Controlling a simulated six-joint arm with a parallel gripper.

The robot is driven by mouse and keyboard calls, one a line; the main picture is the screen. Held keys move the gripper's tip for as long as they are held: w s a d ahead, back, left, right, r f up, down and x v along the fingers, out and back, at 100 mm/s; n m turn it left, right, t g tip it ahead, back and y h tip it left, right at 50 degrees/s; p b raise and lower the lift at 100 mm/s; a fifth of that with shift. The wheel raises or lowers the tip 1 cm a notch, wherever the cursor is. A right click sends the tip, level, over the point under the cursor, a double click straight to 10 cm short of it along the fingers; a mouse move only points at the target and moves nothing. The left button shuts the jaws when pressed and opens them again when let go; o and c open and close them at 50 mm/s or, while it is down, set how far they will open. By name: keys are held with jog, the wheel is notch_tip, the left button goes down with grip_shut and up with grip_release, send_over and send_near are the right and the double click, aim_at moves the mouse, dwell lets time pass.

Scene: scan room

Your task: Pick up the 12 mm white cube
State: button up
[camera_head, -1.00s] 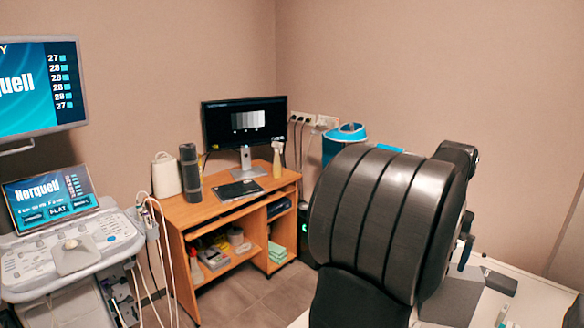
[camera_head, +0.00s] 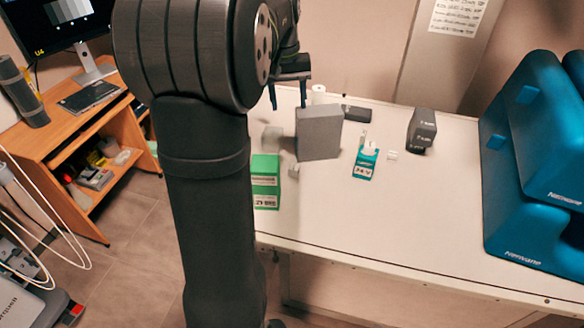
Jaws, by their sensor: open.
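A tiny white block (camera_head: 392,155), which looks like the white cube, lies on the white table (camera_head: 440,215) between a teal-and-white box and a dark upright box. Its size cannot be measured here. Another small pale piece (camera_head: 293,170) shows between the green box and the grey block; its shape is unclear. My gripper (camera_head: 288,98) is open, with its two dark fingers pointing down near the back left of the table. It is left of and apart from the white block, and nothing shows between the fingers.
A grey block (camera_head: 319,133) stands in front of my gripper, with a green box (camera_head: 265,182) to its left. The teal-and-white box (camera_head: 366,162) and dark box (camera_head: 422,128) flank the white block. Large blue cushions (camera_head: 535,190) fill the right. The front middle is clear.

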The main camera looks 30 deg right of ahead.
jog(key=w+a+f+n+g+h, duration=0.2)
jog(key=w+a+f+n, duration=0.3)
jog(key=n, duration=0.9)
send_near(294, 170)
jog(key=shift+g+h, duration=0.3)
jog(key=f, duration=0.1)
jog(key=w+f, duration=0.1)
jog(key=f, duration=0.2)
jog(key=shift+w+d+f, duration=0.1)
jog(key=shift+w+d, duration=0.05)
jog(key=shift+w, duration=0.25)
jog(key=shift+s+x, duration=0.1)
jog(key=shift+x, duration=1.25)
jog(key=shift+s+x, duration=0.15)
jog(key=shift+x, duration=1.2)
jog(key=shift+c, duration=0.4)
jog(key=c, duration=1)
